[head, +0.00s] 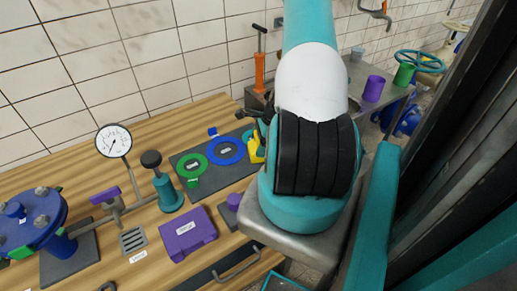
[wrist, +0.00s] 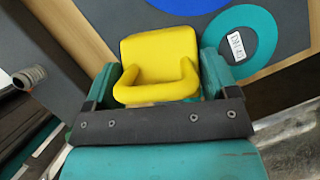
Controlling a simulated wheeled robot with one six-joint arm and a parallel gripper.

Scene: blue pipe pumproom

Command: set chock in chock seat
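A yellow block with a raised loop-like handle, which looks like the chock (wrist: 158,50), sits between the two teal fingers of my gripper (wrist: 160,75) in the wrist view. The fingers bear on its left and right sides, so my gripper looks shut on it. In the head view the chock (head: 256,152) shows as a small yellow patch at the right edge of the dark mat, partly hidden by my arm. I cannot make out which thing is the chock seat.
The dark mat (head: 186,161) carries a green ring (head: 183,167), a blue ring (head: 212,151) and a teal ring (wrist: 257,36). A purple case (head: 187,234), a teal valve (head: 167,192), a gauge (head: 114,140) and a blue flange (head: 35,222) stand on the wooden bench.

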